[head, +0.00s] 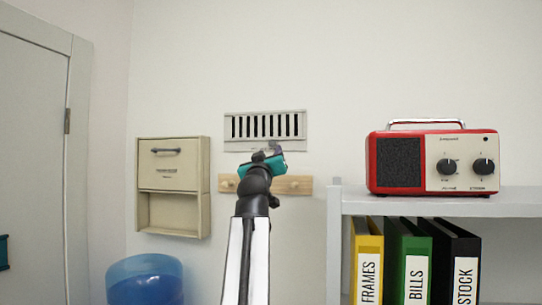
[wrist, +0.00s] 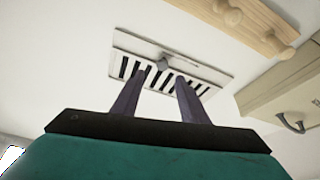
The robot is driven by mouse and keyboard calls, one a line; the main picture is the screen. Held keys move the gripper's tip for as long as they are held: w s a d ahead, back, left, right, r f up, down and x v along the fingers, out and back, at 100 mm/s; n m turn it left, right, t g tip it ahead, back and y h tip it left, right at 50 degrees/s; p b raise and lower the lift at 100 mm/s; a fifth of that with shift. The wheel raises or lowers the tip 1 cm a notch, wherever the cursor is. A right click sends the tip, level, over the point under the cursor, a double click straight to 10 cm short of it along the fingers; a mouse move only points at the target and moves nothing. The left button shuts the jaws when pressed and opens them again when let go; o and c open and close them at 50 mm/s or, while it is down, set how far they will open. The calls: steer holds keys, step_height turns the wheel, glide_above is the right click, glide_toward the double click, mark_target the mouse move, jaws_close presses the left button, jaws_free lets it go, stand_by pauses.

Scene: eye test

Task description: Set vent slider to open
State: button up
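The vent (head: 236,145) is a pale wall grille with a row of dark vertical slots and a plain strip below them. It also shows upside down in the wrist view (wrist: 217,78). A small grey slider knob (wrist: 162,65) sits on its plain strip, left of the strip's middle in that view. My gripper (head: 276,148) is in front of the vent's lower edge in the head view, hiding part of it. In the wrist view, my gripper (wrist: 160,78) has its two purple fingers apart, with nothing held. The knob appears between and just beyond the fingertips; contact is not visible.
A wooden peg rail (head: 300,185) is on the wall just below the vent. A beige wall box (head: 173,177) hangs left. A red radio (head: 400,187) stands on a grey shelf (head: 520,201) with binders at right. A blue bin (head: 146,285) is low left.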

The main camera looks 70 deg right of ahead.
steer(key=shift+b+v, duration=0.6)
steer(key=shift+v, duration=1.7)
steer(key=shift+r, duration=0.1)
step_height(320, 180, up, 10)
steer(key=p, duration=1)
